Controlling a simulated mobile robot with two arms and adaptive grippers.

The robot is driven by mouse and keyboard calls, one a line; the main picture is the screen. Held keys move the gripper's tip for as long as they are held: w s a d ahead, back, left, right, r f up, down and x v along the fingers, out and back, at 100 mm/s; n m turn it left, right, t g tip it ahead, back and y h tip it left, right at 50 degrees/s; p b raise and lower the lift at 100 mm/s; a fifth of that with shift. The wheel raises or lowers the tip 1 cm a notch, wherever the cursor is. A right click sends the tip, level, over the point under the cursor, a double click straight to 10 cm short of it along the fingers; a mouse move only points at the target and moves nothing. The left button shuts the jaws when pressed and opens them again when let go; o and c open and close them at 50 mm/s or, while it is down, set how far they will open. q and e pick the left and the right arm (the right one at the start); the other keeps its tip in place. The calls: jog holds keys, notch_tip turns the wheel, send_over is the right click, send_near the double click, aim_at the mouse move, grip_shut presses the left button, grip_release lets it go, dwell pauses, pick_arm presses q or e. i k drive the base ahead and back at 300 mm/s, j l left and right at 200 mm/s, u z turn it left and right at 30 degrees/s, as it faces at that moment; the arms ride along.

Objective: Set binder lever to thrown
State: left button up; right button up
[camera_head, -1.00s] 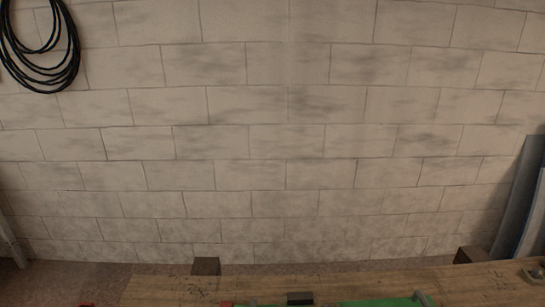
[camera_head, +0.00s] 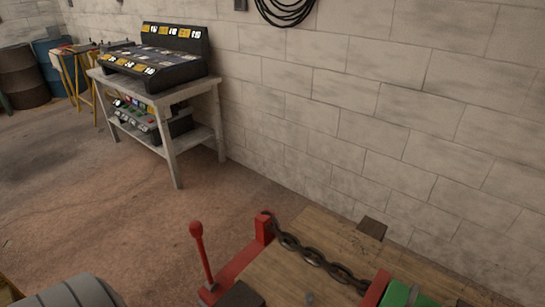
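The binder lever (camera_head: 202,255) is a red rod with a round red knob. It stands nearly upright, tilted a little to the left, at the left end of a wooden bench top (camera_head: 284,270). Its foot meets a red bracket (camera_head: 240,262) along the bench's left edge. A dark chain (camera_head: 318,259) runs from the red post at the bracket's far end towards a red and green part at the lower right. Neither gripper can be made out in the head view.
A grey rounded shape (camera_head: 75,292) shows at the lower left. A workbench (camera_head: 167,96) with a black parts rack (camera_head: 165,60) stands by the wall, with drums (camera_head: 22,75) beyond. The floor (camera_head: 100,190) between is clear. A block wall rises behind the bench.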

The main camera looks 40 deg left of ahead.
aim_at(196, 227)
jog(key=j+u, duration=0.45)
jog(key=j, duration=1.3)
jog(key=i, duration=0.05)
